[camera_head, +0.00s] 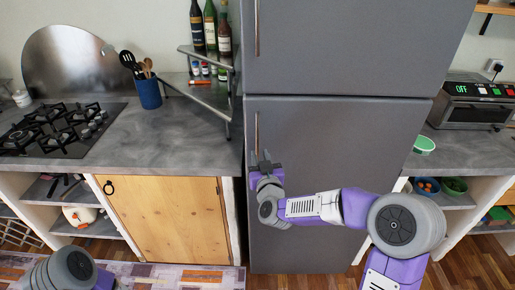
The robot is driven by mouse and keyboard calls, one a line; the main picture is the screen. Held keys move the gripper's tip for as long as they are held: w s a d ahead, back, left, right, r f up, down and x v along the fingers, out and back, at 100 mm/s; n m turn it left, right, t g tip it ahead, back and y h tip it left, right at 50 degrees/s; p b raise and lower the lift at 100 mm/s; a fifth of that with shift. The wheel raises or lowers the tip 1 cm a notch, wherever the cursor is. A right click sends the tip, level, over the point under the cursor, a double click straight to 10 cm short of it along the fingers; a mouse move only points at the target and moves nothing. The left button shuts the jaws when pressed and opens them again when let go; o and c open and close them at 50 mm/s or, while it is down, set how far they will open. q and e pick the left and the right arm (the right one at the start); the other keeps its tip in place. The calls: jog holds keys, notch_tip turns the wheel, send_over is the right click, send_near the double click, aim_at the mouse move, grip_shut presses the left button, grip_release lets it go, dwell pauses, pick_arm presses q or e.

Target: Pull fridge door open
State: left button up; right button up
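The grey fridge has an upper door (345,45) and a lower door (350,140), and both look shut. A thin upright handle (256,135) runs along the left edge of the lower door. Another handle (257,28) is on the upper door's left edge. My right gripper (264,157) is at the lower end of the lower handle, its fingers pointing up and toward the door. Its fingers are small here, and I cannot tell whether they close on the handle. My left arm (72,270) shows only in part at the bottom left, and its gripper is out of view.
A wooden cabinet door (165,220) and the grey counter (185,150) stand left of the fridge. The counter holds a gas hob (60,130), a blue utensil pot (148,94) and a corner rack (208,95) with bottles. A toaster oven (472,102) stands right.

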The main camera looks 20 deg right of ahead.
aim_at(258, 149)
jog(key=shift+w+d, duration=0.2)
jog(key=shift+w, duration=2.3)
jog(key=shift+c, duration=0.4)
grip_shut()
